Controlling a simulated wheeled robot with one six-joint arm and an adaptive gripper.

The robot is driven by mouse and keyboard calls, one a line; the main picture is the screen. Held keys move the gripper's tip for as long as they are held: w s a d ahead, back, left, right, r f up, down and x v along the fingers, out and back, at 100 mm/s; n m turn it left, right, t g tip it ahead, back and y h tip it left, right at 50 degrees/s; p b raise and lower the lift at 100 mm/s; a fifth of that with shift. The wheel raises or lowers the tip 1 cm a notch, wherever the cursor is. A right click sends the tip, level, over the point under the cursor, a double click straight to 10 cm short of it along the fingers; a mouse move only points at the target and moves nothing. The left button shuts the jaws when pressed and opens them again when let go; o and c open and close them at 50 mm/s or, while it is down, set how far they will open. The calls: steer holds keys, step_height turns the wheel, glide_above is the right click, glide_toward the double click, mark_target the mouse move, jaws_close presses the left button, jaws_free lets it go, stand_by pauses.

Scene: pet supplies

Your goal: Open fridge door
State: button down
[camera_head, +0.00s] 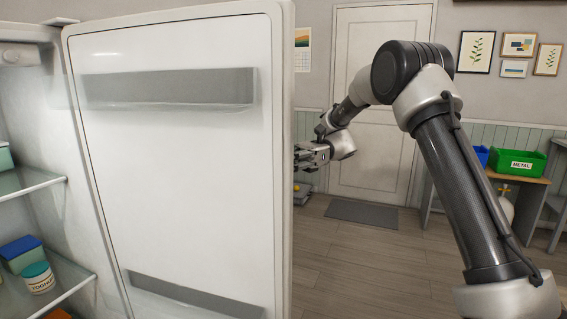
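The fridge door (185,190) stands wide open in the head view, its white inner side with two grey shelf strips facing me. The fridge interior (25,110) shows at the left, with glass shelves. My gripper (300,158) is at the door's right edge, at about mid-height. Its fingertips are partly hidden behind that edge, so I cannot see whether they hold or touch anything. The door's outer side and any handle are hidden.
A yoghurt tub (38,277) and a blue-lidded box (21,254) sit on a fridge shelf. A green METAL bin (518,164) stands on a wooden table (520,190) at the right. A grey mat (362,214) lies before a closed room door (380,120). The wooden floor between is clear.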

stand_by(0.3)
steer(key=c, duration=1.3)
jaws_free()
